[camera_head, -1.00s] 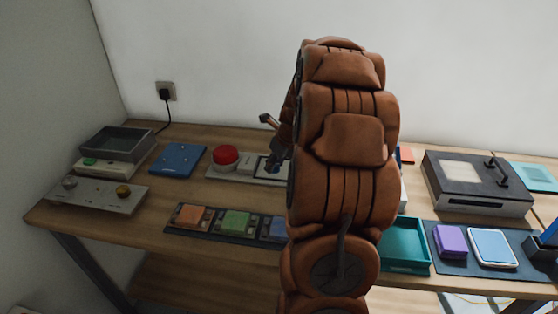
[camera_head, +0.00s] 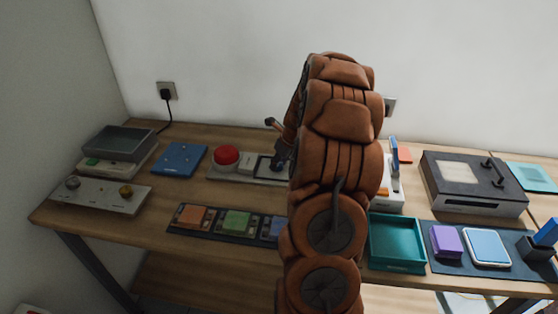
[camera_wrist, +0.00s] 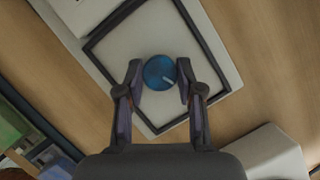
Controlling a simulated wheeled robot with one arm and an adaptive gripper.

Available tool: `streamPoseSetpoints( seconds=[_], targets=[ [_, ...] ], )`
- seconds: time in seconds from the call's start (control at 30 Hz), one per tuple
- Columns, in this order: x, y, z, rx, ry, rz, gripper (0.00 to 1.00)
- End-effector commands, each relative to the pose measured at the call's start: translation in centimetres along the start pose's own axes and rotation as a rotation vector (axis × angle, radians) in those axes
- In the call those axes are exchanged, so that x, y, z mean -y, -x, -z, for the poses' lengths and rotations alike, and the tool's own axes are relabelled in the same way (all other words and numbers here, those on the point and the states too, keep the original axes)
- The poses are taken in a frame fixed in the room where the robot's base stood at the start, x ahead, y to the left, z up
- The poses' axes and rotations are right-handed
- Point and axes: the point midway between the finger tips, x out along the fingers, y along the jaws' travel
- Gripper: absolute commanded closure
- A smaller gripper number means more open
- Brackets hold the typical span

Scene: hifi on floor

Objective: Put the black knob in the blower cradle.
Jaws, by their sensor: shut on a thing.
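A round blue knob-like piece (camera_wrist: 158,73) with a pale mark on top sits between the fingertips of my gripper (camera_wrist: 160,76) in the wrist view. The fingers press on it from both sides. It is over a pale panel, inside a square black outline (camera_wrist: 115,22); I cannot tell whether it touches the panel. In the head view my gripper (camera_head: 280,160) is low over the right part of the panel (camera_head: 219,178), partly hidden by my arm. I cannot tell for sure which thing is the blower cradle.
The panel also bears a red button (camera_head: 226,155). A blue plate (camera_head: 180,159) and a knobbed panel (camera_head: 98,196) lie left. A mat with coloured blocks (camera_head: 212,234) lies in front. A teal tray (camera_head: 397,264) and a dark-topped box (camera_head: 440,190) stand right.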

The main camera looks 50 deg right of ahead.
Motion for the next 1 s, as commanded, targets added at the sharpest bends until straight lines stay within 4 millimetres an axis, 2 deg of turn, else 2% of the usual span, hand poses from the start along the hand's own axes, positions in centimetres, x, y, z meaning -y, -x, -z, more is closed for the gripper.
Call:
streamPoseSetpoints(
  seconds=[0.37,0.4,0.6,0.63,1.0],
  targets=[
    [0.02,-0.36,0.15,0.001,-0.001,0.002,0.91],
    [0.02,-0.4,0.16,0.002,-0.001,0.002,0.61],
    [0.02,-0.38,0.15,0.002,-0.001,0.002,0.4],
    [0.02,-0.38,0.15,0.002,-0.001,0.002,0.38],
    [0.03,-0.1,0.06,0.002,0.0,0.002,0.38]
  ],
)
